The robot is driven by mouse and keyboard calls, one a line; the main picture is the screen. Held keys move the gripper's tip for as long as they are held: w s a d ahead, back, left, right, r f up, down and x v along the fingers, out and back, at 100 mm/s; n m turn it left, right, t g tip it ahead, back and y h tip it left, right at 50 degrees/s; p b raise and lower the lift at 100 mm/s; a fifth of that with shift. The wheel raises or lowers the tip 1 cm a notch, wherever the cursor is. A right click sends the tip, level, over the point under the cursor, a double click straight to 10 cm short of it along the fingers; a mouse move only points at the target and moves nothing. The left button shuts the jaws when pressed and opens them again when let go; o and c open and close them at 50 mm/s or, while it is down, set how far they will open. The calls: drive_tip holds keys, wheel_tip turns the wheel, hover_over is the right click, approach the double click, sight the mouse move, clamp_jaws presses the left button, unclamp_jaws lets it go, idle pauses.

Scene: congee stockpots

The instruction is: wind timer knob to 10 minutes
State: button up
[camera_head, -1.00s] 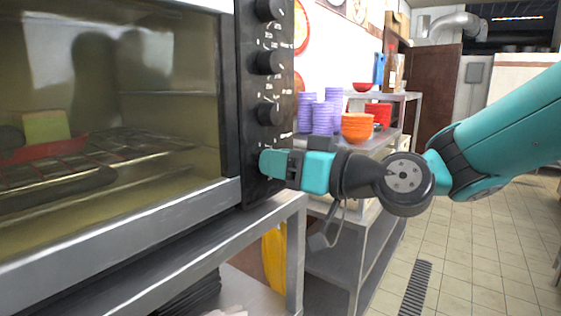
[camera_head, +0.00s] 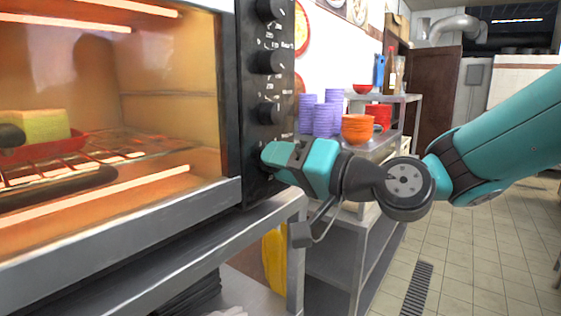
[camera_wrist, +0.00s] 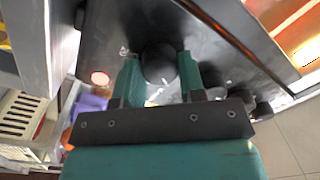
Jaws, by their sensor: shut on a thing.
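The toaster oven (camera_head: 225,120) stands at the left with its dark control panel (camera_head: 248,70) facing my gripper. Three black knobs show in a column, the lowest of them (camera_head: 268,113) just above my gripper (camera_head: 268,160). My gripper is at the bottom knob, which it hides in the head view. In the wrist view, the round black timer knob (camera_wrist: 158,63) sits between the two teal fingers of my gripper (camera_wrist: 160,70), which is shut on it. The knob's pointer and the minute marks around it are too unclear to read. The oven's heating bars (camera_head: 100,192) glow orange.
A small round light (camera_wrist: 99,78) glows reddish on the panel. The oven stands on a metal table (camera_head: 210,250). Purple cups (camera_head: 325,115) and orange bowls (camera_head: 357,128) are on a shelf behind my gripper. The tiled floor at the right is open.

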drive_tip(key=m+p, duration=0.3)
drive_tip(key=m, duration=0.6)
drive_tip(key=shift+t, duration=0.4)
drive_tip(key=shift+m, duration=0.4)
drive_tip(key=o, duration=0.9)
drive_tip(key=shift+d, duration=0.1)
drive_tip(key=shift+f, duration=0.1)
